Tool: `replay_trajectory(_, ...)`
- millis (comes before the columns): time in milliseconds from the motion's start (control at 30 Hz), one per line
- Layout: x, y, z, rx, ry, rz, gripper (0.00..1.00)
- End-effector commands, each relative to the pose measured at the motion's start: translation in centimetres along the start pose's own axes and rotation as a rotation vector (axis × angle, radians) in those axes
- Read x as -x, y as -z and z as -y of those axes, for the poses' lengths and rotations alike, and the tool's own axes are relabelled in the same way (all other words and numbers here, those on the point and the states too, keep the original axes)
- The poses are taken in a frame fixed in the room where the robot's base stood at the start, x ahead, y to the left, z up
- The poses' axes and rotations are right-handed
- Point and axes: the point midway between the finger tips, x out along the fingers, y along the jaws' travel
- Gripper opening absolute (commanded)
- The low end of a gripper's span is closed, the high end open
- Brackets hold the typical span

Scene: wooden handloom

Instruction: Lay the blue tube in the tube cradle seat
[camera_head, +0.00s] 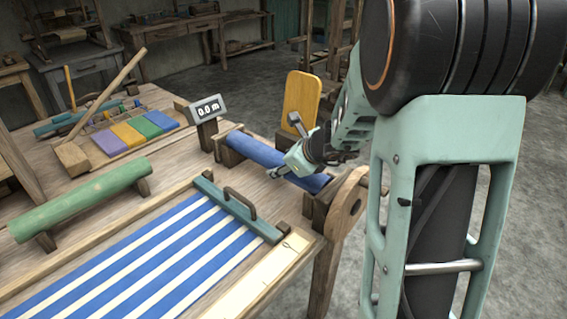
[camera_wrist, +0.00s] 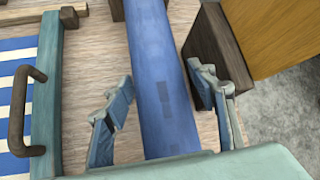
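The blue tube (camera_head: 255,151) lies across the back right of the loom, between dark wooden end blocks that look like the cradle (camera_head: 226,157). Whether it is fully down in its seat cannot be told. My gripper (camera_head: 287,172) is at the tube's middle and hides part of it. In the wrist view the tube (camera_wrist: 158,75) runs between the two fingers of my gripper (camera_wrist: 160,105).
Striped blue-white cloth (camera_head: 150,260) lies in front, with a teal bar and handle (camera_head: 238,208) across its end. A green roller (camera_head: 85,200) is at left. A wooden wheel (camera_head: 347,203) and an upright yellow panel (camera_head: 301,100) flank the tube.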

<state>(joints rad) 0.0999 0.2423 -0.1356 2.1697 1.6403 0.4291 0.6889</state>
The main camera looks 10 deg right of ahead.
Motion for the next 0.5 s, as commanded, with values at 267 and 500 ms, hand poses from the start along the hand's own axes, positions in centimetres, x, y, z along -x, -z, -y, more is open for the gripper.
replay_trajectory(267,-0.02,0.07,-0.02,0.000,0.000,-0.001,0.65)
replay_trajectory(500,0.88,0.10,0.01,0.000,0.001,-0.001,0.65)
